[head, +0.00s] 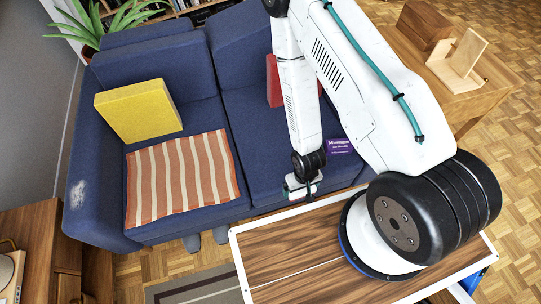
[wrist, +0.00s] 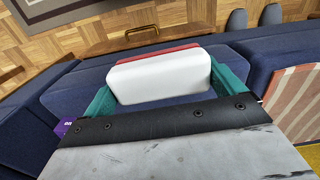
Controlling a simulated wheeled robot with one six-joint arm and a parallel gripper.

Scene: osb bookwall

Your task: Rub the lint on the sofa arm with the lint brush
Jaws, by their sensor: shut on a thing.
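The lint (head: 78,193) is a pale grey fuzzy patch on the blue sofa's left arm (head: 92,222) in the head view. My gripper (head: 303,188) is over the right part of the seat, far to the right of the lint. In the wrist view its teal fingers (wrist: 166,88) are shut on a white block with a red edge, which I take as the lint brush (wrist: 160,79). The brush is not clearly visible in the head view, and its working face cannot be made out.
A striped cloth (head: 182,178) and a yellow cushion (head: 138,110) lie on the left seat. A red cushion (head: 274,82) and a purple box or book (head: 340,146) are near my arm. A wooden table (head: 290,245) with a white edge stands in front.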

